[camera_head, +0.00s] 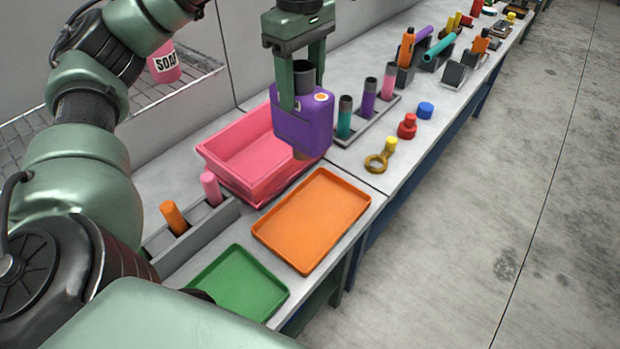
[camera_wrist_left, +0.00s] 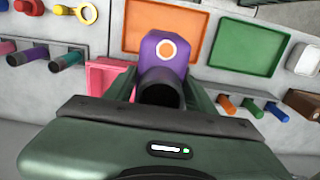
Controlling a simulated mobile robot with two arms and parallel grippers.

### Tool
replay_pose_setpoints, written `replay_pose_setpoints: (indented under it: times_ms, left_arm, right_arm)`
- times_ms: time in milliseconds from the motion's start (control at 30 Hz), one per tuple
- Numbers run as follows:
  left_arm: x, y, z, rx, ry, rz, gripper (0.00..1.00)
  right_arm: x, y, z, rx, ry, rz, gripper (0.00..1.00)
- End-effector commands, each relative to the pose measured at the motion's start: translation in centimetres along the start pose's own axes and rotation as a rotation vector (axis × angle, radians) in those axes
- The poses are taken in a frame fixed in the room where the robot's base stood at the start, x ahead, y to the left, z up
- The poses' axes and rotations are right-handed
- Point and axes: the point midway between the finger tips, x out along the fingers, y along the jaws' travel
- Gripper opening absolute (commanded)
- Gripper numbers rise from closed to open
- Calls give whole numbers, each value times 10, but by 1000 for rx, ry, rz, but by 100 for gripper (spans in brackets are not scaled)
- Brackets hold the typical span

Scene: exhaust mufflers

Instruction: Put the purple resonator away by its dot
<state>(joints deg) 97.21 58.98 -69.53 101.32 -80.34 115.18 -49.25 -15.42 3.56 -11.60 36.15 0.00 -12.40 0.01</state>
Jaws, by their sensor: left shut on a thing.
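The purple resonator (camera_head: 300,125) is a boxy purple body with a dark pipe at its top and an orange dot ringed in white. The orange tray (camera_head: 312,222) lies nearer than the bin and looks empty. The pink bin (camera_head: 245,150) is partly hidden by the resonator. The green tray (camera_head: 238,284) is empty. My right gripper is out of view.
A grey rack (camera_head: 205,228) with an orange and a pink cylinder stands left of the orange tray. Another rack (camera_head: 370,118) holds teal, purple and pink pieces. Red (camera_head: 407,127) and blue (camera_head: 426,110) caps and a yellow-topped ring (camera_head: 378,160) lie near the bench edge.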

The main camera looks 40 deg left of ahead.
Motion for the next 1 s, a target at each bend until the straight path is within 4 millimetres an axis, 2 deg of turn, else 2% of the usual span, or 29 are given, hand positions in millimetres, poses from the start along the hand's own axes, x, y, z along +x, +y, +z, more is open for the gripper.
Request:
replay_pose_setpoints:
  times_ms: [33, 200, 300, 400, 500, 667, 867, 1000]
  left_arm:
    - [13, 0, 0, 1, -1, -3, 19]
    - [53, -1, 0, 1, 0, -4, 19]
    - [72, -1, -1, -2, 2, -3, 19]
    - [96, -1, -1, -2, 2, -3, 19]
    - [117, -1, -1, -2, 2, -3, 19]
    - [139, 0, 0, 0, 1, 0, 19]
    - [154, 0, 0, 0, 1, 1, 19]
    - [174, 0, 0, 0, 1, 0, 19]
  right_arm:
    - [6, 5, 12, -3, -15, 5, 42]
    - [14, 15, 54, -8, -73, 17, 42]
    - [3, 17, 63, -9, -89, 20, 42]
    - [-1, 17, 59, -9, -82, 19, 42]
    - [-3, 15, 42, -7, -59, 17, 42]
    - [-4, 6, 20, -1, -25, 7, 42]
    - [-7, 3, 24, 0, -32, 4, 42]
    - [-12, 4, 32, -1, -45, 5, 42]
